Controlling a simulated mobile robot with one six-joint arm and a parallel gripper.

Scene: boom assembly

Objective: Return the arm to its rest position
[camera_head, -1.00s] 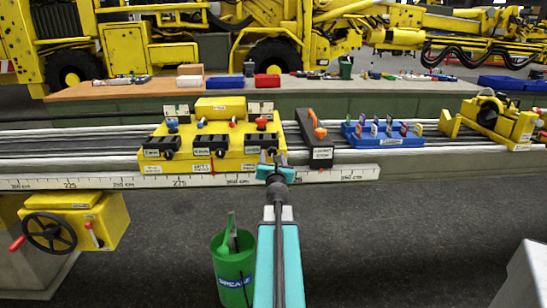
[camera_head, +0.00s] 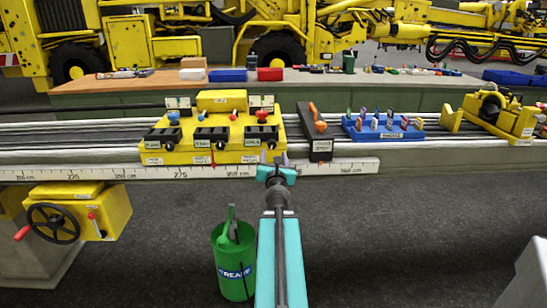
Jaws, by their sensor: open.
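My arm (camera_head: 279,255) reaches forward from the bottom centre, teal with a dark wrist. My gripper (camera_head: 274,158) is at its far end, open, with two small purple fingertips pointing away from me. Nothing shows between the fingers. The gripper appears in front of the right part of a yellow fixture block (camera_head: 212,135) with black clamps and red and blue knobs. I cannot tell the exact gap between them.
A ruler strip (camera_head: 340,167) runs along the rail's front. Right of the yellow block are a black holder with an orange handle (camera_head: 318,125), a blue rack (camera_head: 384,128) and a yellow clamp unit (camera_head: 497,115). Below are a handwheel box (camera_head: 105,212) and green bucket (camera_head: 234,265).

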